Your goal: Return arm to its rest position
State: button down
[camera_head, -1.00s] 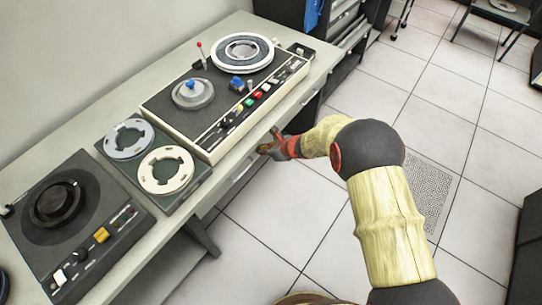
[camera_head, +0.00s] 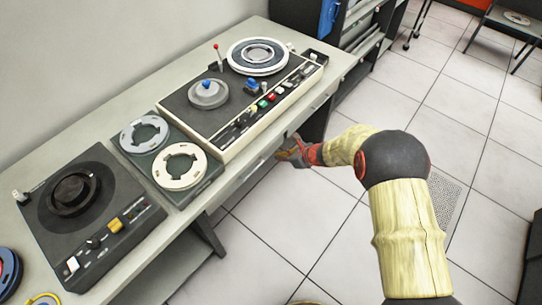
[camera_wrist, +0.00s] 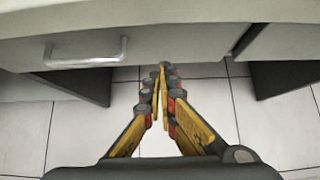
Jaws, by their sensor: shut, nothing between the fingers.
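My gripper (camera_wrist: 161,75) is shut and empty in the wrist view, its yellow and grey fingertips meeting under the desk's front edge. In the head view my gripper (camera_head: 284,153) sits beside the desk's front edge, low and to the right of the reel decks. My arm is bent, with the elbow out to the right over the floor. I cannot tell whether the gripper touches the desk.
The desk (camera_head: 240,175) bears a tape deck with a large reel (camera_head: 257,56), a panel with two reels (camera_head: 180,166), and a dark console (camera_head: 75,195). A drawer handle (camera_wrist: 86,52) juts near the gripper.

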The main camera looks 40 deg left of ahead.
jog(key=p+v, duration=0.2)
jog(key=v, duration=0.7)
jog(key=shift+r+p, duration=0.3)
jog(key=shift+w, duration=0.1)
